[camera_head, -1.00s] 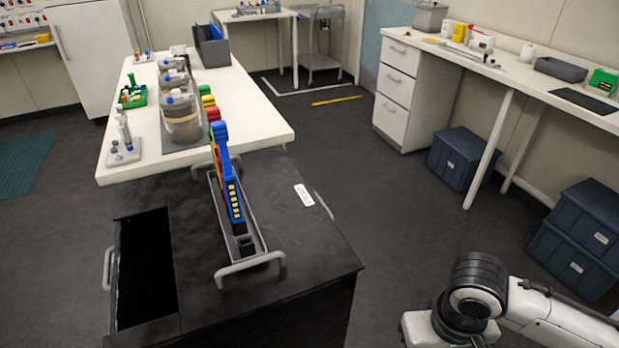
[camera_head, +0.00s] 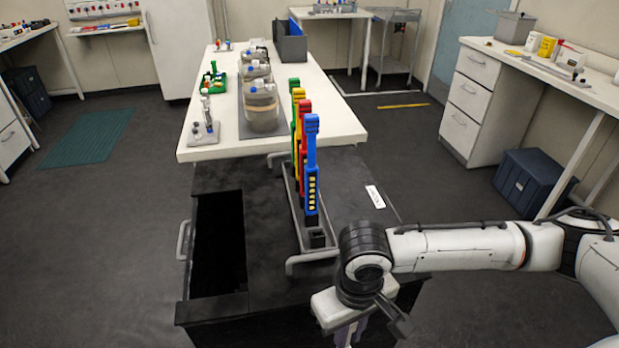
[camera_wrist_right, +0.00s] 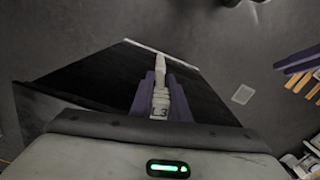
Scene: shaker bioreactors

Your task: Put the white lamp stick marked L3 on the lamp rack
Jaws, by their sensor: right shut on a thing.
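The white lamp stick marked L3 (camera_wrist_right: 161,104) is held between the purple fingers of my right gripper (camera_wrist_right: 160,92), with its thin tip pointing away from the wrist. In the head view my right gripper (camera_head: 350,334) is at the bottom edge, in front of the black cart, with its fingers mostly cut off and the stick not clearly visible. The lamp rack (camera_head: 318,241) is a narrow grey tray on the cart top, up and left of the gripper. Blue (camera_head: 311,160), red, yellow and green sticks stand upright in it; its near end shows an empty dark slot. My left gripper is out of view.
The black cart (camera_head: 262,270) has a dark open recess at left and a white label (camera_head: 375,196) at right. A white table (camera_head: 330,118) with jars stands behind it. A drawer counter (camera_head: 470,100) and a blue bin (camera_head: 530,180) are at right. Floor between is clear.

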